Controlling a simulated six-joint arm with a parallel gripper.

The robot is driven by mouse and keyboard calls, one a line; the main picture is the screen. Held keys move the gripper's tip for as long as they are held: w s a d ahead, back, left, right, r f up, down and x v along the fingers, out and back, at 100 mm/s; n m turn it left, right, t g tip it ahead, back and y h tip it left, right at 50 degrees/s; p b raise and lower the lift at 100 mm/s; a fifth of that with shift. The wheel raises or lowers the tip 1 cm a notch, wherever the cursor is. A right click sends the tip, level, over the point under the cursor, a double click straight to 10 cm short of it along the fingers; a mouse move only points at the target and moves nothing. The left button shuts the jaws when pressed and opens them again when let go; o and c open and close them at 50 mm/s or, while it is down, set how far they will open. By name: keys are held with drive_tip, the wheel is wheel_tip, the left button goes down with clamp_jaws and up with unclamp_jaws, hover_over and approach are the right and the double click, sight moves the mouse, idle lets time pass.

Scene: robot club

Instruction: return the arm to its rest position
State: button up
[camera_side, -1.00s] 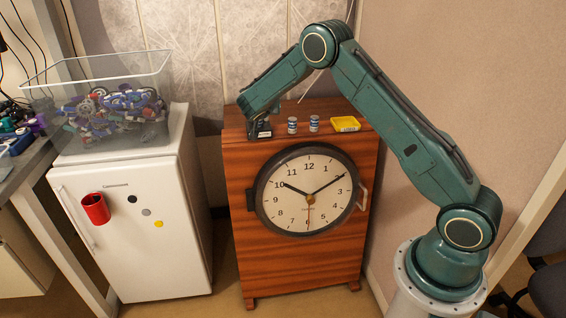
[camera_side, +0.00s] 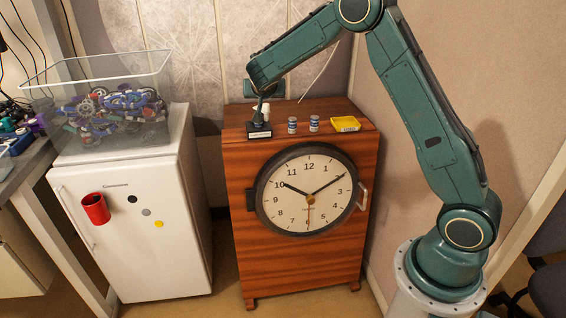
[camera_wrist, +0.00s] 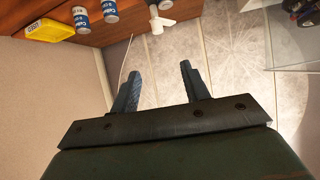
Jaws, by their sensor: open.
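My gripper (camera_wrist: 159,69) shows in the wrist view with its two dark fingers apart and nothing between them. In the side view my forearm reaches over the wooden cabinet (camera_side: 300,255), and the wrist is above its back left part. A small figure with a white top (camera_side: 264,109) on a black labelled base (camera_side: 259,130) stands upright on the cabinet just below the wrist. Its white part (camera_wrist: 161,20) lies beyond the fingertips in the wrist view, apart from them. The fingers are hard to make out in the side view.
Two blue-and-white cans (camera_side: 292,125) (camera_side: 314,123) and a yellow tray (camera_side: 345,125) stand on the cabinet, right of the figure. A big clock (camera_side: 308,215) is on its front. A white fridge (camera_side: 130,250) with a clear bin (camera_side: 60,100) stands at left. Walls are close behind and right.

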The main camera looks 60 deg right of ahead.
drive_tip(key=s+a+r+n+y, duration=0.2)
drive_tip(key=s+a+r+y, duration=0.1)
drive_tip(key=s+a+r, duration=0.5)
drive_tip(key=s+a+n+y, duration=0.2)
drive_tip(key=s+a, duration=0.2)
drive_tip(key=s, duration=0.6)
drive_tip(key=s+a+n+g+y, duration=0.1)
drive_tip(key=s+a+n+y, duration=0.1)
drive_tip(key=s, duration=0.9)
drive_tip(key=s+a+n+y, duration=0.2)
drive_tip(key=s+a+n, duration=0.2)
drive_tip(key=s+a, duration=0.3)
drive_tip(key=s, duration=0.4)
drive_tip(key=shift+g, duration=0.3)
